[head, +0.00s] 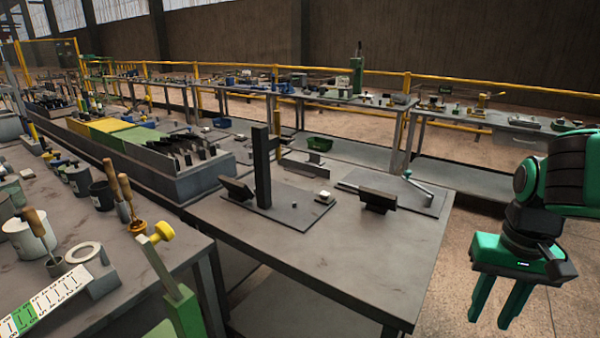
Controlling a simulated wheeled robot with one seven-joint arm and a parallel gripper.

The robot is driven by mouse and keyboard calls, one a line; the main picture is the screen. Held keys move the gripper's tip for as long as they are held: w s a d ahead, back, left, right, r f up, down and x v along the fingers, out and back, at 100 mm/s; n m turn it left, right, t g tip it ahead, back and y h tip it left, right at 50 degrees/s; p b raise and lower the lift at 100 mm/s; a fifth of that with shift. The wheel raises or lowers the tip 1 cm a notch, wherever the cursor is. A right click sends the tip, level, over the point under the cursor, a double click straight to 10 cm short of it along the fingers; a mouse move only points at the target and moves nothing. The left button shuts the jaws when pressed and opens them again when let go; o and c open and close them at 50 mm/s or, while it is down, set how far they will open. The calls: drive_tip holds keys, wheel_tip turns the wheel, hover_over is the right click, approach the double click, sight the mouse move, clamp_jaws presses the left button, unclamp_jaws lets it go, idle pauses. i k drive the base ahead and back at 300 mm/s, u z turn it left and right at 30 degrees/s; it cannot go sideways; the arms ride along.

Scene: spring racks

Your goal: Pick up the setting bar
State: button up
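I cannot tell for sure which thing is the setting bar. A thin pale metal bar with an upright end (418,186) lies across a dark flat plate (358,187) at the right of the near table. A black block on a short foot (378,200) stands in front of that plate. My gripper (490,318), green with two fingers pointing down, hangs to the right of the near table, apart from everything. Its fingers are spread with nothing between them.
The near grey table (320,265) has a clear front half. A tall dark post (262,165) rises from a plate at its left. A cluttered bench (140,262) with cups and tools stands on the left. A yellow rail (540,88) runs behind.

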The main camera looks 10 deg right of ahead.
sight(298, 167)
drive_tip(key=z, duration=1.5)
drive_tip(key=i, duration=5.2)
